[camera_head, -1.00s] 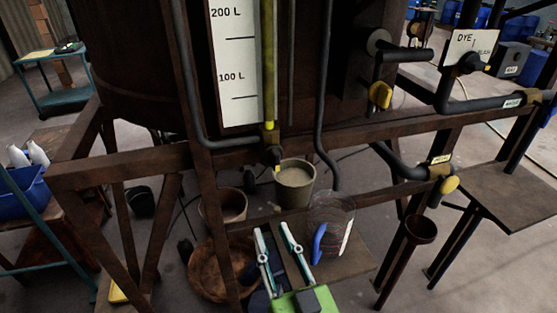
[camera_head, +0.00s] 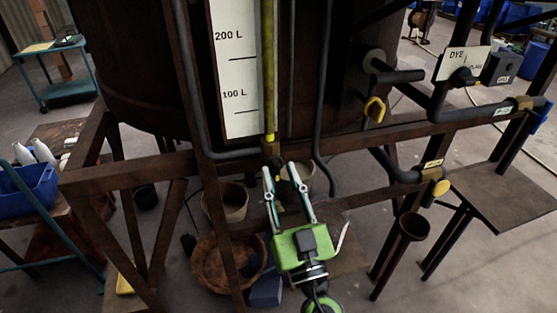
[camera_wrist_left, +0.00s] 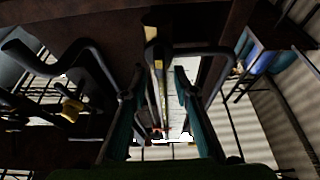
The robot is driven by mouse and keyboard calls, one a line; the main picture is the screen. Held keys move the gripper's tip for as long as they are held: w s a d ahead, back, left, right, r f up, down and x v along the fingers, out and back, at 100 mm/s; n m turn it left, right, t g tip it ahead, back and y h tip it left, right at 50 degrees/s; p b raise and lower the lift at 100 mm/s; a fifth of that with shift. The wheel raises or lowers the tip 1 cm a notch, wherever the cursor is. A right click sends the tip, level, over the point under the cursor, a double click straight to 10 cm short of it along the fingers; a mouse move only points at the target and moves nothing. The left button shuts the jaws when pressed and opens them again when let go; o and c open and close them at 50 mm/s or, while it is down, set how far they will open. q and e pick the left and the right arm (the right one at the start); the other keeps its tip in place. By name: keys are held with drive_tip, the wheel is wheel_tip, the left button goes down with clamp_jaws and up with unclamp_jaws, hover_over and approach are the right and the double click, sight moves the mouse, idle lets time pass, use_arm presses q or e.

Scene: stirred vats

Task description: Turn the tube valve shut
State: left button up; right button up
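The tube valve (camera_head: 270,148) is a small dark and brass fitting at the foot of the yellow sight tube (camera_head: 269,75), beside the white litre scale. My left gripper (camera_head: 279,167) is just below the valve in the head view, its fingers apart and nothing held between them. In the left wrist view a brass-coloured fitting (camera_wrist_left: 152,35) and the tube run between and beyond the open fingers (camera_wrist_left: 155,85). I cannot tell whether a finger touches the valve. The valve's handle is too small and dark to read. My right gripper is not in view.
A rusty beam (camera_head: 350,142) crosses beside the valve. A pale bucket (camera_head: 318,180) stands below, partly behind my gripper. A dark hose (camera_head: 319,110) hangs to the right. Pipes with yellow-handled valves (camera_head: 375,109) are further right. A brown basin (camera_head: 210,262) lies lower left.

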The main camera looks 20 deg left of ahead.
use_arm(q)
drive_tip(key=shift+x, duration=0.85)
clamp_jaws()
